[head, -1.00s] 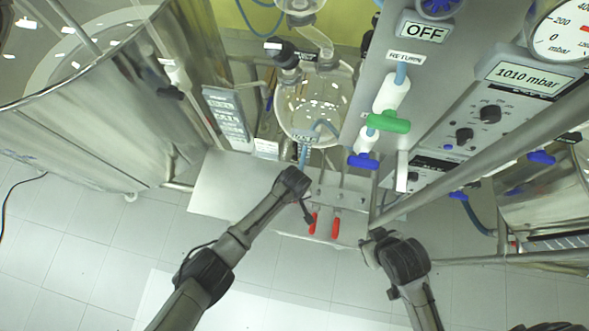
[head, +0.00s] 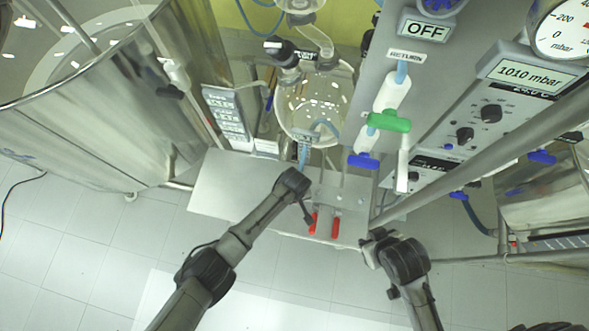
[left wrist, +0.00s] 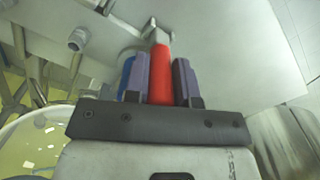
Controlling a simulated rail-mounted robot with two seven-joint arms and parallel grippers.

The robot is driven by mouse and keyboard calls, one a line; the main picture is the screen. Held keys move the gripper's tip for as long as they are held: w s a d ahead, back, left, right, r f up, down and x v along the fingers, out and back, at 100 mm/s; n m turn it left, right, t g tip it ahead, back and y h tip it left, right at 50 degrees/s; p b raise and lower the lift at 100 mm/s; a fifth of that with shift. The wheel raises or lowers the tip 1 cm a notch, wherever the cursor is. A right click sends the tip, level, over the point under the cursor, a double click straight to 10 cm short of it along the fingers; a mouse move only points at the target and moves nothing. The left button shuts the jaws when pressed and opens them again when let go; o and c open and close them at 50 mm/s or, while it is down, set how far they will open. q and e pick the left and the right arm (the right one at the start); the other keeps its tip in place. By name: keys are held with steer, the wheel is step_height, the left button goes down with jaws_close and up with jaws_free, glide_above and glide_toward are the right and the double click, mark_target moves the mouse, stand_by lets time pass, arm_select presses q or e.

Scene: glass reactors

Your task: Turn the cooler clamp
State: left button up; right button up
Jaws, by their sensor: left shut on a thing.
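Two red handles hang side by side at the front of the metal plate (head: 349,196) in the head view, the left one (head: 313,223) and the right one (head: 336,227). My left gripper (head: 308,217) is at the left red handle. In the left wrist view, my left gripper (left wrist: 163,62) is shut on a red handle (left wrist: 161,78), with one finger on each side of it. The handle's lower end is hidden behind the gripper body. The end of my right arm (head: 373,246) is right of the handles, apart from them; its fingers cannot be made out.
A glass vessel (head: 315,105) stands behind the plate. A panel with a green valve handle (head: 389,122) and blue handles (head: 363,161) rises at right. A slanting metal rail (head: 480,142) crosses beside my right arm. A large steel tank (head: 90,125) stands left. The floor in front is clear.

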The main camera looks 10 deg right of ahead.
arm_select(q)
jaws_close()
steer(key=shift+s+a+r+t+p, duration=0.15)
steer(key=shift+s+t+p, duration=0.25)
steer(key=shift+p, duration=0.4)
steer(key=shift+s+a+t+h+p, duration=0.2)
steer(key=shift+s+t+h+p, duration=0.25)
steer(key=shift+p, duration=0.35)
steer(key=shift+s+a+f+t+h+p, duration=0.1)
steer(key=shift+s+f+t+h+p, duration=0.2)
steer(key=shift+t, duration=0.55)
steer(key=shift+s+a+f+t+h, duration=0.2)
steer(key=shift+s+f+t+h, duration=0.25)
steer(key=shift+t, duration=0.35)
steer(key=shift+s+a+f+t+b, duration=0.1)
steer(key=shift+s+a+t+b, duration=0.1)
steer(key=shift+s+t+b, duration=0.3)
steer(key=shift+w, duration=0.15)
